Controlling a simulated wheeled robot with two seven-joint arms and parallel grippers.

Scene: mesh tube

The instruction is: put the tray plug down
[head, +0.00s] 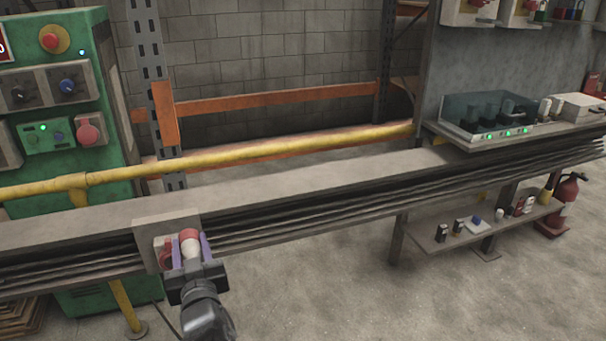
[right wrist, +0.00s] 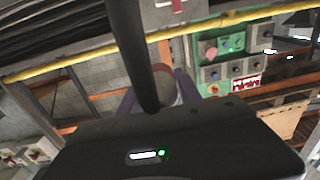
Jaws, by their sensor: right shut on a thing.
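The tray plug (head: 190,249), white with a red end, sits between the purple fingers of my right gripper (head: 190,250) in the head view. The gripper is shut on it in front of a pale grey box (head: 152,226) on the long grey tray (head: 330,173). A red part (head: 163,252) shows on the box just left of the plug. I cannot tell whether the plug touches the box. In the right wrist view the plug (right wrist: 163,88) is partly hidden behind a thick black cable (right wrist: 135,50). My left gripper is not in view.
A green cabinet (head: 60,100) with knobs and buttons stands at the left. A yellow pipe (head: 250,153) runs behind the tray. At the right, a low shelf (head: 425,222) holds several small items, and a fire extinguisher (head: 566,195) stands near it. The floor below the tray is largely clear.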

